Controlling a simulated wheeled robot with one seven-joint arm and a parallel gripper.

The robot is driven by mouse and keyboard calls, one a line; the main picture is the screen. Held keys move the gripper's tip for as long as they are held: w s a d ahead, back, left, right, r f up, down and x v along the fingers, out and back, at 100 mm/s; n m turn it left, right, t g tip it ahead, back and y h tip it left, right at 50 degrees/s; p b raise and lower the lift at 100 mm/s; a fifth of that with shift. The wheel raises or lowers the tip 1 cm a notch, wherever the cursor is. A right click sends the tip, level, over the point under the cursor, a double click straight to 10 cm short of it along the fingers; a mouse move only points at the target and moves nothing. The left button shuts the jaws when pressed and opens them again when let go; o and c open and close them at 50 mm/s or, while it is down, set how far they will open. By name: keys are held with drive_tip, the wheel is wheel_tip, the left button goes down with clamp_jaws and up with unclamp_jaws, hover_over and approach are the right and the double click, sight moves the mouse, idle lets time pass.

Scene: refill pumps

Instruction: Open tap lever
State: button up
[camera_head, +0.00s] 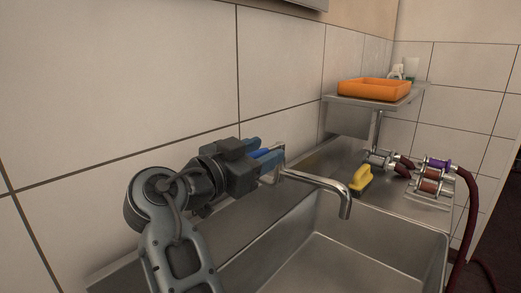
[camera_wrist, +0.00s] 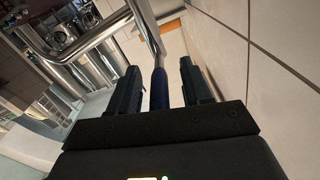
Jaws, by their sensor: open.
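A chrome tap (camera_head: 318,180) stands at the back of the steel sink, with its spout reaching right over the basin and bending down. Its lever has a blue grip (camera_head: 261,153). My gripper (camera_head: 268,152) is at the tap beside the tiled wall, with its blue-sided fingers pointing right. In the wrist view, the blue grip (camera_wrist: 159,90) lies between the two dark fingers of my gripper (camera_wrist: 158,68), with a gap visible on each side. The fingers are open. A metal rod (camera_wrist: 145,25) runs on beyond the grip. The gripper body partly hides the lever in the head view.
The sink basin (camera_head: 345,262) lies below the spout. A yellow-handled brush (camera_head: 361,177) and metal pump fittings with dark red hoses (camera_head: 467,210) are to the right. An orange tray (camera_head: 374,90) sits on a raised shelf (camera_head: 345,102). The tiled wall (camera_head: 120,80) is close behind my gripper.

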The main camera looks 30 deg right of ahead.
drive_tip(key=shift+c, duration=0.3)
clamp_jaws()
idle(0.4)
